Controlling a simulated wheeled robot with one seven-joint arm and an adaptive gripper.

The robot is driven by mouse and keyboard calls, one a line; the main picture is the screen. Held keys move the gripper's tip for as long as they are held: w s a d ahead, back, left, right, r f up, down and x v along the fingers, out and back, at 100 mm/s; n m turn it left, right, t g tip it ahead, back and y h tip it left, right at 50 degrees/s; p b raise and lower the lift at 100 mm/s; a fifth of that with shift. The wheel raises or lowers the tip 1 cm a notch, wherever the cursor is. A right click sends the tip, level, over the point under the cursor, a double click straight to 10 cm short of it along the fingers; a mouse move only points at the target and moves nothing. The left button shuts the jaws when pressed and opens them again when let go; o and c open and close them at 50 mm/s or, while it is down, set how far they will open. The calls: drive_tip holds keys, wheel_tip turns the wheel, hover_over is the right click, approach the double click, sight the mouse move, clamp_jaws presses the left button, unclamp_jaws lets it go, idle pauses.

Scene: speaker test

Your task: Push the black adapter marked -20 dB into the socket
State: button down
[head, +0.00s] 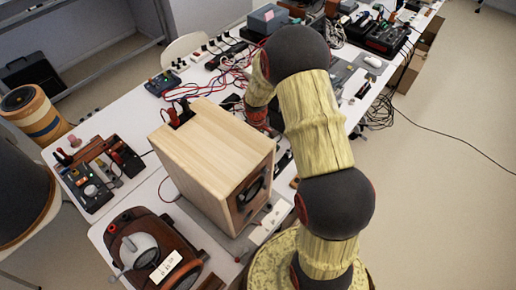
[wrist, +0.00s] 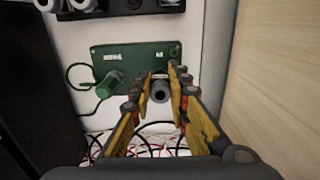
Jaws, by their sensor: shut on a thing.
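In the wrist view my gripper (wrist: 160,76) is shut on a dark round piece (wrist: 160,91), which looks like the black adapter. No -20 dB mark can be read on it. It is held in front of a green panel (wrist: 136,57) on a pale surface. The fingers and the piece cover part of the panel's right side, so I cannot tell whether the piece touches a socket. A green cylindrical connector (wrist: 108,87) with a green cable sits at the panel's lower left. In the head view my gripper is hidden behind my arm.
A wooden speaker box (head: 212,150) stands on the white table beside my arm; a wooden wall (wrist: 275,60) is close on the right in the wrist view. Red and black cables (wrist: 150,143) lie below the panel. A dark block (wrist: 30,85) stands on the left.

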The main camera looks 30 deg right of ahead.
drive_tip(key=c, duration=1.6)
unclamp_jaws()
drive_tip(key=shift+c, duration=0.2)
drive_tip(key=shift+r, duration=0.1)
drive_tip(key=shift+r+p, duration=2.55)
drive_tip(key=shift+r, duration=1.1)
drive_tip(key=shift+s+f, duration=0.1)
